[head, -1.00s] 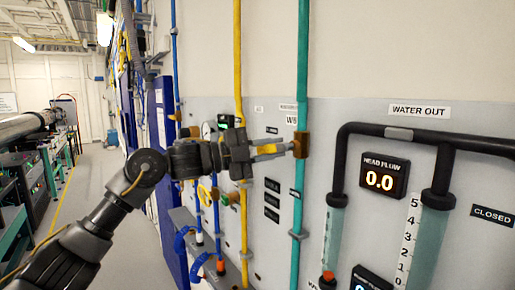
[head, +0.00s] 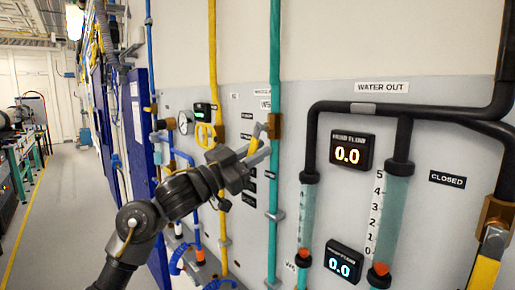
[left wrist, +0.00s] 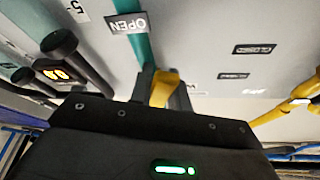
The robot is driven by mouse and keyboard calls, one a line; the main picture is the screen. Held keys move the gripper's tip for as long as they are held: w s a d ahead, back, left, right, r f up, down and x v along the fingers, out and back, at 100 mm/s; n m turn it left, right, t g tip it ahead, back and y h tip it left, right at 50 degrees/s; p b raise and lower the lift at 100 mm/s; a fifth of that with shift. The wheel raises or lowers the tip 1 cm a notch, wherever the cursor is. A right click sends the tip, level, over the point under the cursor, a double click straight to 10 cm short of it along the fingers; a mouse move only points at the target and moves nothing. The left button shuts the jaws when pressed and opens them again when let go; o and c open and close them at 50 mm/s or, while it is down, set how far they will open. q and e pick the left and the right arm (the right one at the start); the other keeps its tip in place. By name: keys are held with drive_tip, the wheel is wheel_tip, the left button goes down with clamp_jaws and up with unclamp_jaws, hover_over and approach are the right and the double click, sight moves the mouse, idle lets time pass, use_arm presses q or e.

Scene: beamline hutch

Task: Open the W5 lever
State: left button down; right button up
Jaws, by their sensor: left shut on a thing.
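The W5 lever is yellow and sits on a brown valve body (head: 274,126) on the teal pipe (head: 273,190), below the W5 label (head: 265,104). My left gripper (head: 258,150) is shut on the lever, which slants down and left from the valve. In the left wrist view the yellow lever (left wrist: 161,88) shows between the jaws, close to the teal pipe. An OPEN label (left wrist: 127,24) lies by that pipe, upside down in this view. The fingers hide part of the lever. My right gripper is not in view.
A yellow pipe (head: 213,70) with a yellow handle (head: 203,135) runs left of the lever. Right are black pipes, flow tubes (head: 390,215) and the head flow display (head: 351,151). Another brown valve (head: 494,215) with a yellow handle stands lower right. The aisle at left is clear.

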use_arm(q)
drive_tip(key=shift+s+d+f+n+t+y+p, duration=0.1)
drive_tip(key=shift+s+d+n+t+y+p, duration=0.25)
drive_tip(key=shift+n, duration=0.65)
drive_tip(key=shift+s+d+f+n+t+y+p, duration=0.15)
drive_tip(key=shift+n+t+p, duration=0.35)
drive_tip(key=shift+n, duration=0.5)
drive_tip(key=shift+s+d+n+t+y+p, duration=0.3)
drive_tip(key=shift+n+t, duration=0.25)
drive_tip(key=shift+n, duration=0.45)
drive_tip(key=shift+f, duration=0.1)
drive_tip(key=c, duration=1.6)
unclamp_jaws()
drive_tip(key=shift+o, duration=1.4)
drive_tip(key=shift+d, duration=0.15)
